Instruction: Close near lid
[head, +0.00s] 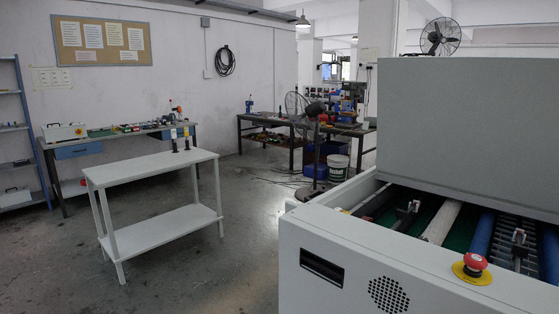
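The plate processor (420,275) is a large light grey machine at the right, cut off by the picture's right and bottom edges. Its near section is open on top, showing a white roller (442,222), a blue roller (482,233) and metal brackets inside. A big grey lid or cover (465,125) rises behind this opening. I cannot tell whether it is the near lid raised or another part of the machine. My gripper is not in view.
A red emergency button (475,262) on a yellow base sits on the machine's front rim. A white table (150,169) with two small bottles stands at the left. Workbenches line the back, and a fan (298,104) stands near one. Grey floor lies open between table and machine.

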